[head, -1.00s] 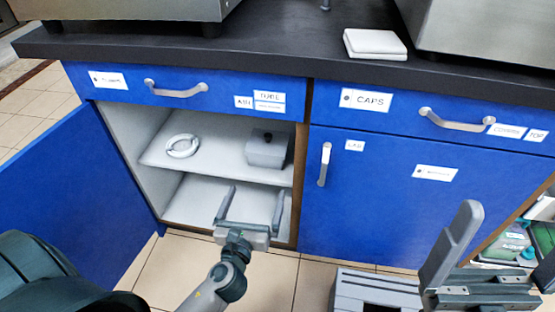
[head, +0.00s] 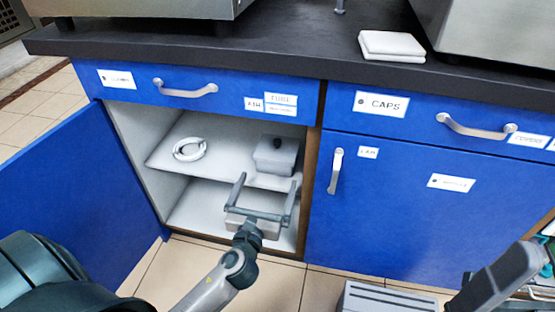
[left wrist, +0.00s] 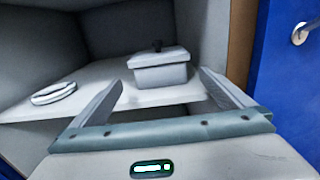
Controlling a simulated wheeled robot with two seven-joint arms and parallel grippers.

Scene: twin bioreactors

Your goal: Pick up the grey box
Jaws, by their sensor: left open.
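The grey box (head: 275,160), with a lid and a dark knob on top, stands on the upper shelf of the open cabinet, on its right side. It also shows in the left wrist view (left wrist: 160,76), ahead of my fingers. My left gripper (head: 267,182) is open and empty at the cabinet opening, just in front of and below the box in the head view. Its two fingers point toward the box, one to each side in the wrist view, and the box does not appear gripped. A grey part at the lower right of the head view looks like a piece of my right gripper (head: 497,280).
A white ring (head: 189,149) lies left of the box on the same shelf (head: 165,165). The blue door (head: 75,190) stands open at the left. The closed blue door (head: 400,210) borders the opening on the right. A white folded item (head: 391,46) lies on the dark countertop.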

